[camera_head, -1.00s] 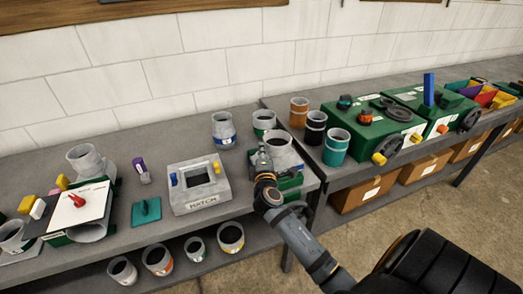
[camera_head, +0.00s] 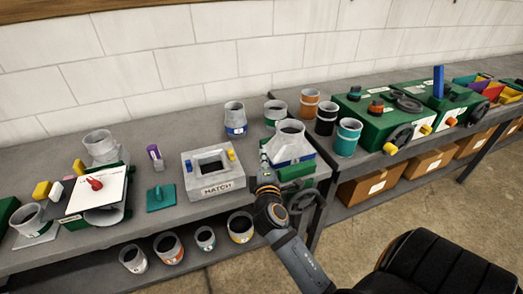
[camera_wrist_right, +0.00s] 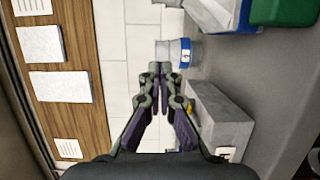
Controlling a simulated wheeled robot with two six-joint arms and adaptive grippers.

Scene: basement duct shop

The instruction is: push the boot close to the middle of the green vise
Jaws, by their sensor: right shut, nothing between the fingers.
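The boot (camera_head: 291,140) is a grey metal fitting with a round open collar on top and a wider flared base. It stands on the green vise (camera_head: 298,170), which has a handwheel at its front, near the right end of the left bench. My right gripper (camera_head: 264,163) is shut and empty, just left of the boot and vise in the head view; I cannot tell whether it touches either. In the right wrist view, the shut fingers (camera_wrist_right: 160,72) show in the middle, with part of the boot (camera_wrist_right: 218,14) and green vise (camera_wrist_right: 285,10) at the upper right. My left gripper is out of view.
The grey hatch block (camera_head: 213,187) stands left of my right gripper. A blue-banded can (camera_head: 235,120) and a green-banded can (camera_head: 275,112) stand behind. Orange, black and teal cans (camera_head: 347,138) stand to the right. The bench front edge is close to the vise.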

